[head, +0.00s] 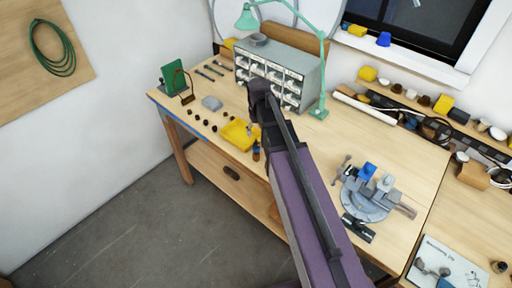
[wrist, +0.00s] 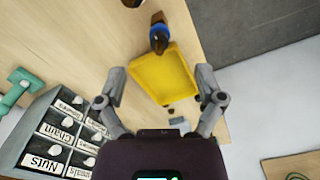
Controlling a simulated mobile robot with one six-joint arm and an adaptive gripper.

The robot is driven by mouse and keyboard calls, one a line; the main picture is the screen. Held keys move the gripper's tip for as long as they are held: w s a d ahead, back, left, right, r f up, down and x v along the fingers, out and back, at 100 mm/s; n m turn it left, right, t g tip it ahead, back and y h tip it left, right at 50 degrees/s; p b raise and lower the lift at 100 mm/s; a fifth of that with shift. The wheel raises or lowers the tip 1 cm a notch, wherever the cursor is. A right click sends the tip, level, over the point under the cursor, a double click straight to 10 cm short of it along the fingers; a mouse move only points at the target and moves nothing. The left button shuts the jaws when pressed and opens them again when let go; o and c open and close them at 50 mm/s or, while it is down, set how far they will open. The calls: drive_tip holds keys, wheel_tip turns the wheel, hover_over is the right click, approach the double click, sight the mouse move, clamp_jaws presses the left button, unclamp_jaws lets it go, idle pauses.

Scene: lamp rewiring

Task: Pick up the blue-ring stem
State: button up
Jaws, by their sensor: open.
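The blue-ring stem (wrist: 159,38) stands in the wrist view just beyond one end of the yellow tray. It has a dark body, a brownish top and a blue band. In the head view the stem (head: 256,153) is at the tray's right corner, near the table's front edge. The yellow tray (wrist: 165,76) also shows in the head view (head: 237,135). My gripper (wrist: 162,76) is open and empty, its fingers spread above either side of the tray. The stem is ahead of the fingertips, not between them. My arm hides part of the table in the head view.
A grey drawer cabinet (head: 275,72) with a green lamp (head: 318,112) stands behind my gripper. Several small dark parts (head: 202,121) lie left of the tray. A vise (head: 365,195) sits to the right. The wrist view shows the table edge beside the tray.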

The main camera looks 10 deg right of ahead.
sight(256, 144)
drive_tip(key=w+r, duration=0.1)
drive_tip(key=w+r+p, duration=0.1)
drive_tip(key=shift+w, duration=0.3)
drive_tip(key=shift+f, duration=0.1)
wheel_tip(256, 144, down, 9)
drive_tip(key=b, duration=0.8)
drive_tip(key=shift+b, duration=0.35)
idle(0.3)
drive_tip(key=shift+s+a+f+b, duration=0.1)
drive_tip(key=shift+s+f+b, duration=0.05)
drive_tip(key=shift+f+b, duration=2.4)
drive_tip(key=shift+r, duration=0.15)
clamp_jaws()
